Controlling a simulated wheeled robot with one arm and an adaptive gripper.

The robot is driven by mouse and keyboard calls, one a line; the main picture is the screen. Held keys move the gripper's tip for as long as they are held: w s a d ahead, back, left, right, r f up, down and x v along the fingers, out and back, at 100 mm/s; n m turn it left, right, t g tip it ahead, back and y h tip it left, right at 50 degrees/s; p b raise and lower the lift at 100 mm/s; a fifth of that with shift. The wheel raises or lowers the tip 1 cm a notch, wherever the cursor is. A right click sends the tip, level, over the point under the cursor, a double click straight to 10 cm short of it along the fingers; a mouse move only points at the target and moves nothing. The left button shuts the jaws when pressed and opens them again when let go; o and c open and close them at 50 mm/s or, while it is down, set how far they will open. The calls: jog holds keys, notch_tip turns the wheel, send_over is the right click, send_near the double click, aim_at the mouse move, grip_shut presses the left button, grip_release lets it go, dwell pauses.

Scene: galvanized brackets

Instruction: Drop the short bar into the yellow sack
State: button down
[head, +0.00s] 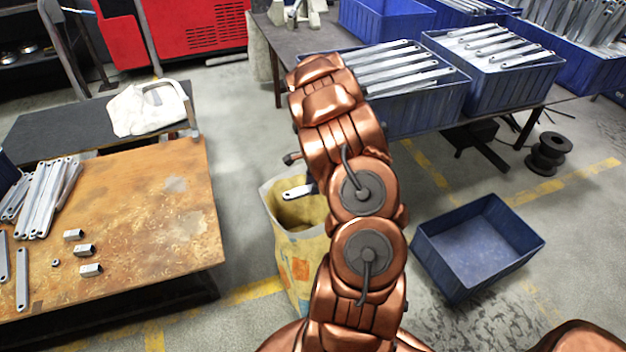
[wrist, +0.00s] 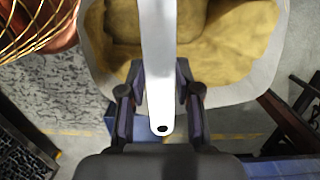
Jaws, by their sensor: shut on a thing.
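The short bar (wrist: 158,62) is a flat silver strip with a hole near its rounded end. My gripper (wrist: 160,88) is shut on it in the wrist view, with a dark finger on each side. In the head view the bar's end (head: 297,192) shows over the sack's mouth, while my arm hides the fingers and the rest of the bar. The yellow sack (head: 296,262) stands open on the floor, partly behind my arm. In the wrist view the sack's pale rim (wrist: 262,85) and yellow inside lie beneath the bar.
A rusty-topped table (head: 150,215) with several bars and small blocks stands at the left. An empty blue crate (head: 462,285) sits on the floor at the right. Blue crates (head: 415,115) of long bars stand on a table behind. A black spool (head: 548,152) lies farther right.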

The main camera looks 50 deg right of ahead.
jog(key=shift+f, duration=1.35)
jog(key=c, duration=0.7)
grip_release()
jog(key=r, duration=0.4)
jog(key=d+r, duration=0.1)
jog(key=r, duration=0.7)
jog(key=shift+s+d, duration=0.3)
jog(key=shift+s, duration=0.1)
